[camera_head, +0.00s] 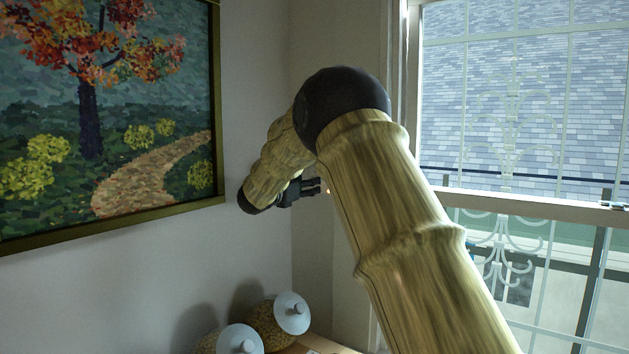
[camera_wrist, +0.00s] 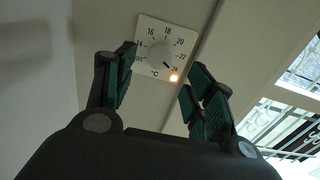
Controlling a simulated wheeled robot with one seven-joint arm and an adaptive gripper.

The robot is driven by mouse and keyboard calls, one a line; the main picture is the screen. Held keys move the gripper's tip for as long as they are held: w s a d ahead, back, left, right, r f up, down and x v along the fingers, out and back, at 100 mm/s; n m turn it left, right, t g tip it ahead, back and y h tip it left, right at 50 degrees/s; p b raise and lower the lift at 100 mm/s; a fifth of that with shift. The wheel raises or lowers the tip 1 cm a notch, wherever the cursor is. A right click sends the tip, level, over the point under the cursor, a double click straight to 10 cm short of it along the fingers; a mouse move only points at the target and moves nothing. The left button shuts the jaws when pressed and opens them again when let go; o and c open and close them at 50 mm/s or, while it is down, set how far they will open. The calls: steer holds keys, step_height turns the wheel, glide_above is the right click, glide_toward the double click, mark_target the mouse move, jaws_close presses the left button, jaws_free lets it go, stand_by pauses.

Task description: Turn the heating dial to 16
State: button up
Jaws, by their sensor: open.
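The heating dial (camera_wrist: 159,51) is a round white knob on a square white plate (camera_wrist: 148,24) on the wall in the wrist view. Its printed scale includes 14, 16, 18, 20, 22 and 24, with °C below. The knob's dark mark points to the lower right, close to 24. A small orange light glows at the plate's lower right corner. My gripper (camera_wrist: 164,58) is open, its green-padded fingers either side of the dial and apparently nearer the camera; contact is not visible. In the head view my gripper (camera_head: 308,187) is beside the wall; my arm hides the dial.
A framed autumn tree painting (camera_head: 100,110) hangs on the left wall. A barred window (camera_head: 520,120) is on the right.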

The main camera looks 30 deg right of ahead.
steer(key=shift+p+x, duration=0.75)
steer(key=shift+x, duration=1.7)
steer(key=c, duration=1)
